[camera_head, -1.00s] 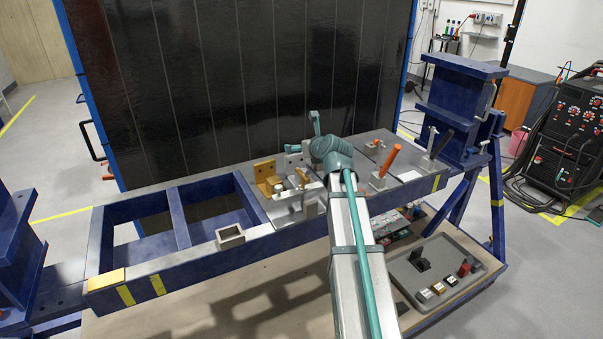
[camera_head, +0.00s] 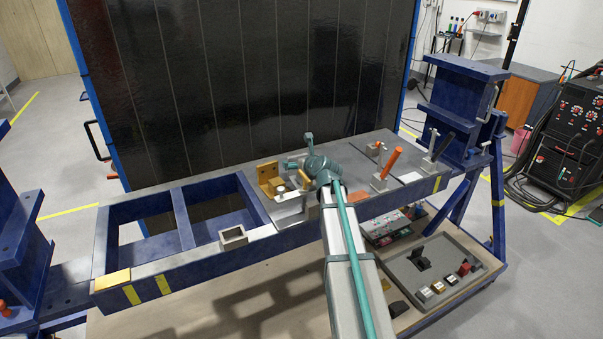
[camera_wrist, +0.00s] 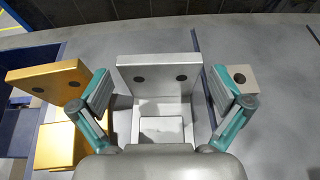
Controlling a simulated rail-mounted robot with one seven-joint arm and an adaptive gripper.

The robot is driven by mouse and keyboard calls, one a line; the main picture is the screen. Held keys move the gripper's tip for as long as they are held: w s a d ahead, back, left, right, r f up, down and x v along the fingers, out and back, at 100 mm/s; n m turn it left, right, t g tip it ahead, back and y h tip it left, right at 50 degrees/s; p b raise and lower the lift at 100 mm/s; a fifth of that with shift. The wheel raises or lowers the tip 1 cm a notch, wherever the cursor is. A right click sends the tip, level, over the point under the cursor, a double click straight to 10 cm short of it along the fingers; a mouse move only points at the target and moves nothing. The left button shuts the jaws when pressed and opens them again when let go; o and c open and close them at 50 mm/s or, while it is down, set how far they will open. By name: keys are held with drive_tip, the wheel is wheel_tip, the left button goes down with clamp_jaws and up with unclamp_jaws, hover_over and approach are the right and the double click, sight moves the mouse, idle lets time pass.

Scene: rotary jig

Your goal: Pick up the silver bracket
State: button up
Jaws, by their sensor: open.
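The silver bracket (camera_wrist: 158,84) stands in the middle of the wrist view, with an upright plate with two dark holes and a flat base. My gripper (camera_wrist: 160,100) is open, with one finger on each side of the bracket and gaps between the fingers and the plate. In the head view my gripper (camera_head: 300,162) is low over the steel plate of the jig, and my arm hides most or all of the silver bracket there. A gold bracket (camera_head: 269,176) stands just left of my gripper; it also shows in the wrist view (camera_wrist: 52,85).
A small grey block with a hole (camera_wrist: 241,78) is close to the right finger. An orange-handled clamp (camera_head: 388,166) stands right of my arm. A hollow square piece (camera_head: 233,236) sits on the blue frame's front rail. A tray (camera_head: 441,270) lies on the lower shelf.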

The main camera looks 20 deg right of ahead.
drive_tip(key=shift+x, duration=1)
drive_tip(key=shift+c, duration=0.3)
drive_tip(key=c, duration=1.3)
drive_tip(key=shift+c, duration=0.5)
drive_tip(key=shift+r, duration=0.15)
